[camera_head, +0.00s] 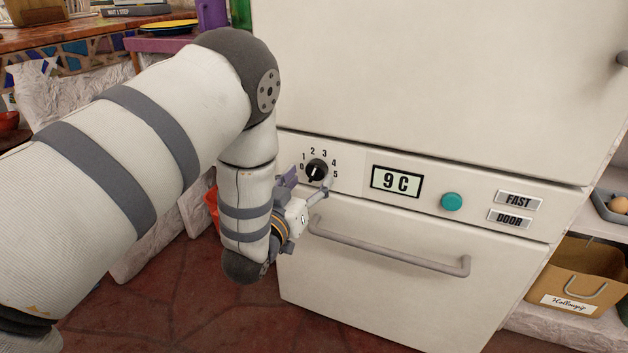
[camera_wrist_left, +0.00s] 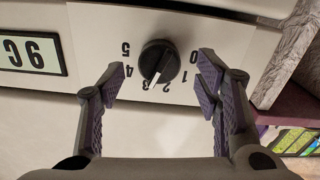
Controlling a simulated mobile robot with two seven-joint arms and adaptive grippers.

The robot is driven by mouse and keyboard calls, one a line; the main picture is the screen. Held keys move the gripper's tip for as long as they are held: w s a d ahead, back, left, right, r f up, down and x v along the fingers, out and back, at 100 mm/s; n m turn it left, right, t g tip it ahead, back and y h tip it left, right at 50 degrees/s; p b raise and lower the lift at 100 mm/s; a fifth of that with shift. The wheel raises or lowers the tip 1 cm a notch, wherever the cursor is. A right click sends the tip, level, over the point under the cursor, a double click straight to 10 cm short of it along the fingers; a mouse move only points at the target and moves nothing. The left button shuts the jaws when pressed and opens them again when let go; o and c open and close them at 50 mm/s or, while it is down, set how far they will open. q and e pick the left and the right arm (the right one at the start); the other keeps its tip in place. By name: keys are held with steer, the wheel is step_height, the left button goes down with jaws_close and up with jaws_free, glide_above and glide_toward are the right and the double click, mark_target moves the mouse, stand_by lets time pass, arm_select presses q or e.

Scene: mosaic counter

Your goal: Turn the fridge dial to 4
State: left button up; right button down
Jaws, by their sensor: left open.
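The black fridge dial (camera_head: 316,170) sits on the white front panel, with the numbers 0 to 5 around it. It also shows upside down in the left wrist view (camera_wrist_left: 159,62), where its white pointer line points near 3, on the side towards 2. My left gripper (camera_head: 307,185) is in front of the panel, just below the dial. Its purple-padded fingers (camera_wrist_left: 160,78) are open, one on each side of the dial, with a visible gap to it on both sides. I cannot tell how far the fingertips are from the panel. My right gripper is not in view.
A teal button (camera_head: 451,202) and the FAST and DOOR labels are farther right. A grey drawer handle (camera_head: 390,247) juts out below the panel, close to my left gripper. A paper bag (camera_head: 574,281) stands at the right.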

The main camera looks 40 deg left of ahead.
arm_select(q)
steer(key=shift+x, duration=1.3)
steer(key=c, duration=1.2)
steer(key=shift+o, duration=0.2)
steer(key=shift+m, duration=0.3)
steer(key=m+p, duration=0.2)
steer(key=shift+r+m, duration=0.15)
steer(key=shift+m, duration=0.15)
steer(key=shift+m+p, duration=1.05)
steer(key=shift+m, duration=1.45)
steer(key=o, duration=1.2)
steer(key=shift+c, duration=0.2)
